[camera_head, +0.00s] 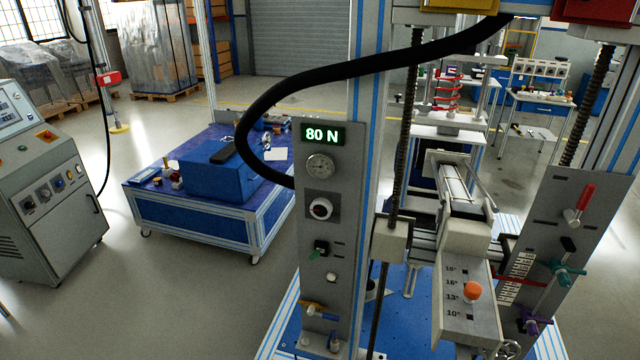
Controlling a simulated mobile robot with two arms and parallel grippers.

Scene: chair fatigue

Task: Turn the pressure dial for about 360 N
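A grey control panel (342,262) stands on the post left of the test rig. Its display (323,134) reads 80 N in green. Below the display is a small round gauge-like dial (320,166). Under that, a round black and white knob (320,208) with a red mark sits on a dark square plate. The picture does not label which of the two is the pressure dial. Neither of my grippers shows in the head view, and nothing is touching the panel.
A right panel (575,225) carries coloured handles. Open floor (190,300) lies to the left.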

